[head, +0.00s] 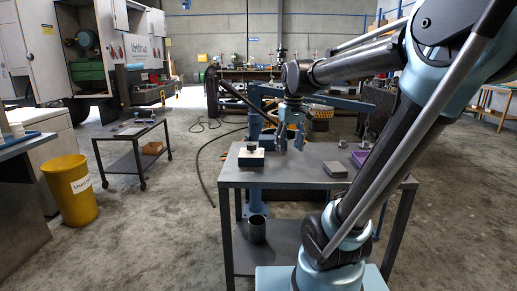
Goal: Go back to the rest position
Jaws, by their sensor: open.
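My gripper (291,144) hangs from the end of my arm, pointing down above the back part of the grey metal table (290,178). Its fingers are apart and I see nothing between them. On the table to its left is a small block with a pale top (251,158) and a dark round part on it. To its right are a flat grey block (335,169) and a purple box (361,158). The gripper appears apart from all of these. My arm covers the table's right side.
A dark cylindrical container (257,229) stands on the lower shelf. A yellow bin (70,190) and a wheeled cart (131,142) stand at the left. A blue hoist (254,120) stands behind the table. The concrete floor between the bin and table is open, with a cable farther back.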

